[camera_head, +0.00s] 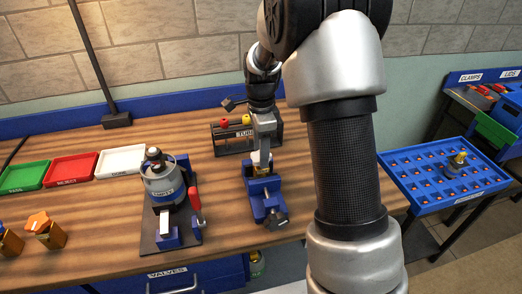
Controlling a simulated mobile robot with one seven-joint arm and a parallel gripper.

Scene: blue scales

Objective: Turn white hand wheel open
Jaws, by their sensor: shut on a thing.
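A blue vise (266,201) stands on the wooden bench in the middle of the view. A small brass-coloured part (248,171) shows in its jaws, mostly hidden by my gripper. My gripper (262,166) points down right over the vise and is shut on a small pale thing at its fingertips, which looks like the white hand wheel (255,157). The fingers cover most of the wheel, so how far it is turned cannot be seen.
A rack with red and yellow pieces (228,137) stands close behind the vise. A clamp fixture with a red handle (172,203) stands to the left. Green, red and white trays (70,169) lie further left. A blue tray (446,176) is at the right.

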